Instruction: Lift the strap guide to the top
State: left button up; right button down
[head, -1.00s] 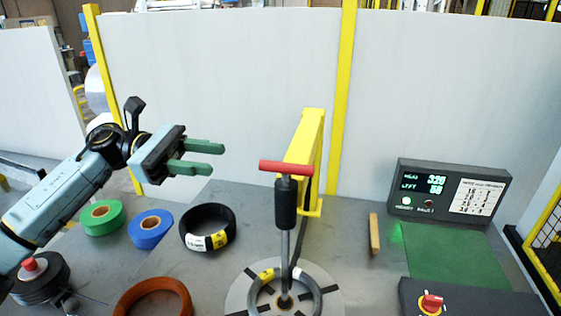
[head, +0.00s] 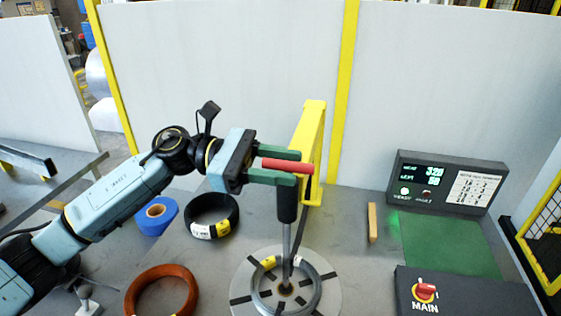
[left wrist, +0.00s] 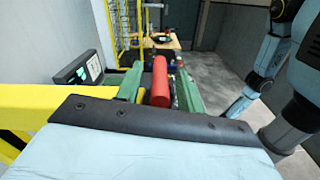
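The strap guide has a red T-handle (head: 287,166) on top of a black sleeve (head: 287,203) on a grey upright rod. The rod rises from a round plate (head: 240,290) with a grey coil (head: 312,298) lying around its foot. My left gripper (head: 288,166) is open, with its green fingers on either side of the red handle. In the left wrist view, the handle (left wrist: 160,80) lies between the two fingers with a visible gap on each side. The sleeve is hidden there. My right gripper is not in view.
A yellow post (head: 312,130) stands right behind the handle. A black coil (head: 209,217), a blue roll (head: 157,217) and an orange coil (head: 161,291) lie to the left. A display box (head: 450,183) and a switch panel (head: 455,290) stand to the right.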

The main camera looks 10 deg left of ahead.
pick_arm(q)
jog(key=shift+c, duration=0.5)
grip_shut()
notch_tip(320, 180, up, 23)
jog(key=p, duration=0.5)
jog(key=shift+a, duration=0.1)
jog(key=shift+c, duration=0.6)
grip_release()
jog(key=shift+o, duration=1.1)
jog(key=shift+f, duration=0.2)
